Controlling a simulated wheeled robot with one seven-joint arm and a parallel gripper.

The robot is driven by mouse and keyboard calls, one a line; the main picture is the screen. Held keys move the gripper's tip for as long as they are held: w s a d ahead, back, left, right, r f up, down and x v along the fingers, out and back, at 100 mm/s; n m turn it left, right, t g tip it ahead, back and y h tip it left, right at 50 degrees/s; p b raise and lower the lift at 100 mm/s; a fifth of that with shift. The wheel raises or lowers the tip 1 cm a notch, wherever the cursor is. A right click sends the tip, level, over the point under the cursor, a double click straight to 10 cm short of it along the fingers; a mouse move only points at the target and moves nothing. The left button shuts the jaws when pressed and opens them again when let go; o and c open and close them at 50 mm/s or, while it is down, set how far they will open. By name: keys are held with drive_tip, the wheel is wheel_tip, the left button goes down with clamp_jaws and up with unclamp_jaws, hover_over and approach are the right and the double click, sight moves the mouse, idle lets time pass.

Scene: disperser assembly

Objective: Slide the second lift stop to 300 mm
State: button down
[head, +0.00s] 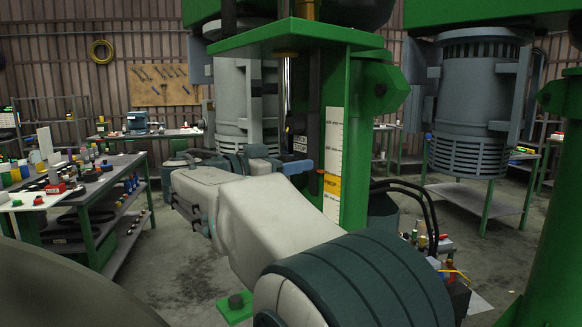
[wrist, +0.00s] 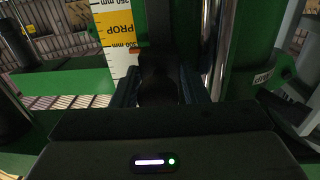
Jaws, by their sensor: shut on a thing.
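The white scale (head: 333,125) with a yellow band stands on the green column, and it also shows in the wrist view (wrist: 121,62). In the wrist view the yellow PROP band (wrist: 114,28) lies between the 250 mm and 300 mm labels. A dark lift stop (wrist: 158,75) sits between my gripper's (wrist: 160,92) blue fingers, which are shut on it. A small orange pointer (wrist: 134,50) shows beside the scale, close to the 300 mm label. In the head view my gripper (head: 292,166) is at the rod left of the scale, and the held stop is mostly hidden.
A labelled dark block (head: 299,143) sits on the rod above my gripper. A green plate (head: 290,36) juts out overhead. Black hoses (head: 415,195) hang to the right of the column. A workbench with small parts (head: 80,185) stands left; the floor between is clear.

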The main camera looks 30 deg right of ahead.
drive_tip(key=c, duration=1.1)
unclamp_jaws()
drive_tip(key=shift+o, duration=0.2)
drive_tip(key=shift+s, duration=0.2)
drive_tip(key=shift+w, duration=0.1)
drive_tip(key=shift+a, duration=0.4)
drive_tip(key=s+a+b, duration=0.1)
drive_tip(key=a, duration=1.2)
drive_tip(key=shift+s, duration=0.3)
